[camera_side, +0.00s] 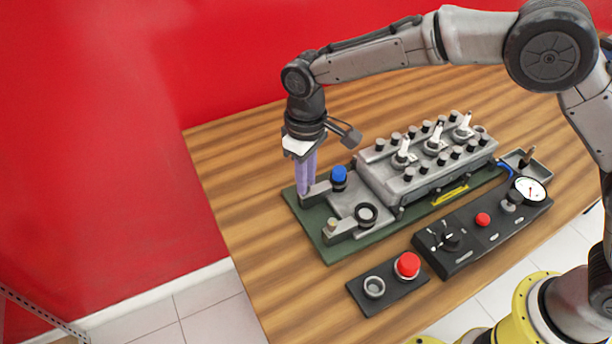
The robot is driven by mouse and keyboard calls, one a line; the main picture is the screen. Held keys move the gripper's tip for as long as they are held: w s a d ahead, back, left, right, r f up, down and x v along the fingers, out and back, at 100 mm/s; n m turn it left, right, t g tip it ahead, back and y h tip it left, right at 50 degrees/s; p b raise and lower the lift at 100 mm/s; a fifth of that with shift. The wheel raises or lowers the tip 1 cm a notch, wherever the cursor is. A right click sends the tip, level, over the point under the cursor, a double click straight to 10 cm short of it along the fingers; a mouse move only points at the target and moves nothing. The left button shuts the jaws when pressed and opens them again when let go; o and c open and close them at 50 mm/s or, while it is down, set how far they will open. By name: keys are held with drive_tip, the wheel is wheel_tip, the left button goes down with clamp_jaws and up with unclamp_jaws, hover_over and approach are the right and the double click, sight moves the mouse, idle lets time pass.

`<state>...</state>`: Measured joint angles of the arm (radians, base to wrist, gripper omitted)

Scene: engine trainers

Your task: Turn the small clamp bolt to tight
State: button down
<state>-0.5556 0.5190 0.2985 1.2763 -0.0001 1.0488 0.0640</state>
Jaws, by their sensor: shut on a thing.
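My gripper (306,192) has purple fingers and points straight down at the left end of the engine trainer. It is shut on what appears to be the small clamp bolt, at the far grey clamp block (319,190). The fingers hide the bolt, so its turn position cannot be seen. A second clamp block (342,234) lies nearer the camera, with a small tan bolt head (332,224) standing upright on it.
A blue cap (339,175) stands close to the right of my fingers. The grey engine block (425,160) with several black knobs and levers sits on a green base (325,250). A control panel (485,235) and red button box (388,290) lie in front.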

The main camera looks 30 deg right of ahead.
drive_tip(key=m, duration=0.5)
drive_tip(key=shift+r+m, duration=0.1)
drive_tip(key=shift+m, duration=0.2)
drive_tip(key=m, duration=0.5)
drive_tip(key=shift+m, duration=0.4)
drive_tip(key=c, duration=0.8)
unclamp_jaws()
wheel_tip(320, 180, up, 14)
drive_tip(key=shift+f, duration=0.1)
